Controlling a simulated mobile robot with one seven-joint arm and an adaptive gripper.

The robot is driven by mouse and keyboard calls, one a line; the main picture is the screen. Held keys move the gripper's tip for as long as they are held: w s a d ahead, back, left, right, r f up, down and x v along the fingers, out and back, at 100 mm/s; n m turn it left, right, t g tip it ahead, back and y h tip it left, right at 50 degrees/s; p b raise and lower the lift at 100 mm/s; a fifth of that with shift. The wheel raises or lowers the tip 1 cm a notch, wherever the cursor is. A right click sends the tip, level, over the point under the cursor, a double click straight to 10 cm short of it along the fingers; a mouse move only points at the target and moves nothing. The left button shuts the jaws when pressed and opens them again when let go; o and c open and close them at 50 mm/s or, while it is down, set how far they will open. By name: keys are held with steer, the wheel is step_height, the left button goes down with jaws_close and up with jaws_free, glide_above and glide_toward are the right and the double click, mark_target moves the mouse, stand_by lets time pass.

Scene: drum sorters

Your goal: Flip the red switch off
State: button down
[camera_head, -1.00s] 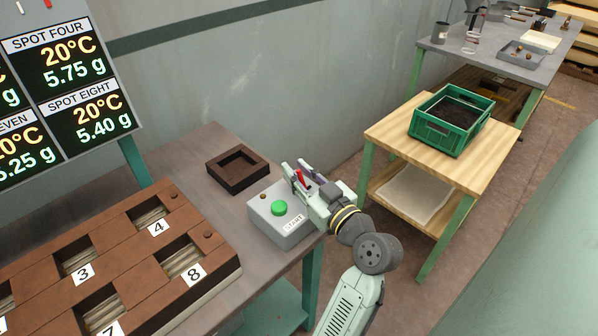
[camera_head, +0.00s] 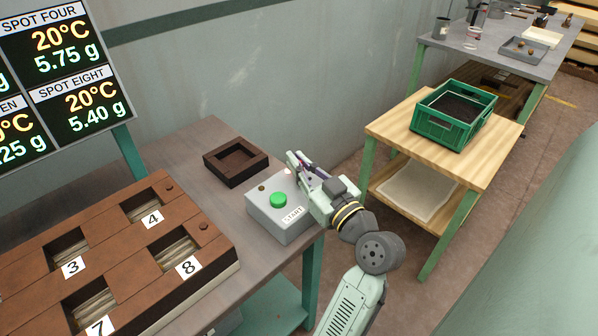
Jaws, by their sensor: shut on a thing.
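The grey control box (camera_head: 266,217) stands at the right end of the grey table. A round green button (camera_head: 278,200) and a START label (camera_head: 293,214) are on it. My gripper (camera_head: 302,168) is over the back right part of the box, reaching in from the right. Its jaws are shut at the spot where the red switch showed before. The red switch itself is hidden behind the fingers and gripper body, so its tilt cannot be told.
A dark square tray (camera_head: 236,162) lies left of the box. A brown wooden block with numbered slots (camera_head: 108,234) fills the left of the table. A wooden stand (camera_head: 396,128) with a green crate (camera_head: 424,128) is at right.

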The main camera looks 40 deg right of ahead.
steer(key=shift+s+t, duration=0.1)
steer(key=shift+t, duration=0.2)
steer(key=c, duration=1.7)
jaws_free()
steer(key=s, duration=0.4)
steer(key=s+f, duration=0.1)
steer(key=s, duration=0.3)
steer(key=s+a, duration=0.1)
steer(key=s, duration=0.3)
steer(key=shift+a+f, duration=0.1)
steer(key=shift+f, duration=0.15)
steer(key=shift+w, duration=0.1)
